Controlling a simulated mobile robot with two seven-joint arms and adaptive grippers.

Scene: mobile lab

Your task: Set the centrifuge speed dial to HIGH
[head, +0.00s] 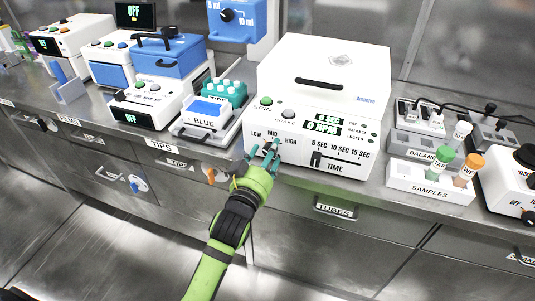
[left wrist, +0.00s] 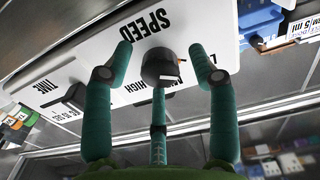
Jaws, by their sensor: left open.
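The white centrifuge (head: 325,75) stands on the bench, with SPIN, SPEED and TIME controls on its front. My left gripper (head: 264,152) is at the lower left of this front, over the LOW, MID, HIGH scale, and largely hides the dial in the head view. In the left wrist view the black speed dial (left wrist: 161,67) lies between the open fingers of my left gripper (left wrist: 163,68), with a visible gap on each side. A third finger points at it from below. The right gripper is not in view.
The TIME slider (head: 316,160) is close to the right of my gripper. Drawers with handles (head: 335,209) line the bench front.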

